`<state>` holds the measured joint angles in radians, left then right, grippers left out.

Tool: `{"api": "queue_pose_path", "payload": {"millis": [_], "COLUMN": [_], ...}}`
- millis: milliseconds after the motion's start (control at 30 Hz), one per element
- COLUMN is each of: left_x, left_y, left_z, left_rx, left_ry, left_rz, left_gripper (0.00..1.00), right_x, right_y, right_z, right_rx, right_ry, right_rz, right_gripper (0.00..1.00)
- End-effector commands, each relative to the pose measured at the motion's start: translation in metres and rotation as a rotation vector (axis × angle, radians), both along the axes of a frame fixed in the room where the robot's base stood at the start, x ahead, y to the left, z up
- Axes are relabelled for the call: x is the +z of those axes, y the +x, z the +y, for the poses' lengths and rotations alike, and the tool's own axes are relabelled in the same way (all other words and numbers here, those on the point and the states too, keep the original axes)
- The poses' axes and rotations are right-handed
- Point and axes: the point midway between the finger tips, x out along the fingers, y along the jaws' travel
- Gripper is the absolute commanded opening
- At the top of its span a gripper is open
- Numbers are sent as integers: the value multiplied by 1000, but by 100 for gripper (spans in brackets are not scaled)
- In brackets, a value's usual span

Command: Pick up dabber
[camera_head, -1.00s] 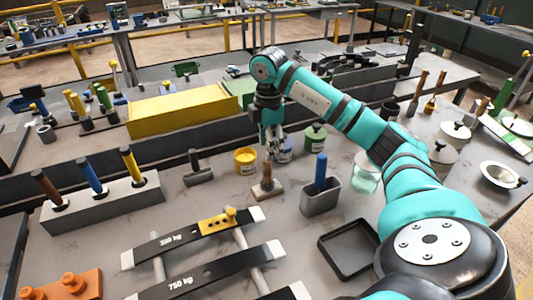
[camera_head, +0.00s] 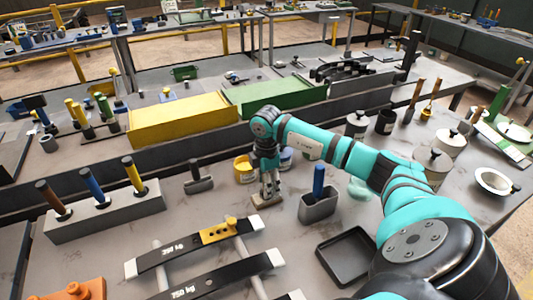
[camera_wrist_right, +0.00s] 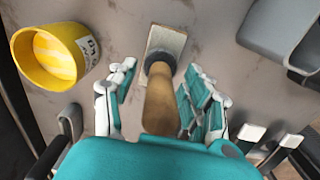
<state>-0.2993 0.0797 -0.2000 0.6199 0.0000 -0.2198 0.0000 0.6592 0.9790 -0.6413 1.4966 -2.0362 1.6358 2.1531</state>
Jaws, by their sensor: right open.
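The dabber, a wooden-handled tool with a dark collar and a pale rectangular base (camera_head: 266,201), stands on the table. Its handle (camera_wrist_right: 159,98) shows in the right wrist view, upright between the two fingers of my right gripper (camera_wrist_right: 160,80). My right gripper (camera_head: 268,187) is open and low around the handle, with a visible gap on each side. In the head view the gripper hides most of the handle. My left gripper is not in view.
A yellow pot (camera_wrist_right: 46,57) is left of the dabber, and a grey holder (camera_head: 318,207) with a blue handle is close on its right. A black tray (camera_head: 347,256) lies at front right. A grey rack (camera_head: 107,213) with several handles is on the left.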

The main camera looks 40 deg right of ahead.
Motion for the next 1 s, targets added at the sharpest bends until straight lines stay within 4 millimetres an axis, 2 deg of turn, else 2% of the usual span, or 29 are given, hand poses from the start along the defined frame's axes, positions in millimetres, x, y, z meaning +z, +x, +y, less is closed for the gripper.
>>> {"api": "queue_pose_path", "payload": {"millis": [67, 400, 467, 833, 1000], "left_x": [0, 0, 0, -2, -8], "left_y": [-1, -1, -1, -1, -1], "left_z": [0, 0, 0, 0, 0], "left_rx": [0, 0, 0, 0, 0], "left_ry": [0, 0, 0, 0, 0], "left_rz": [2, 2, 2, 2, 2], "left_gripper": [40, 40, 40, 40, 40], "right_x": [0, 0, 0, 3, 15], "right_y": [0, 0, 0, 0, 1], "right_z": [0, 0, 0, 0, 0], "right_rx": [0, 0, 0, 0, -1], "right_ry": [0, 0, 0, 1, 0], "right_rz": [0, 1, 1, -1, -3], "right_gripper": [50, 6, 0, 0, 0]}}
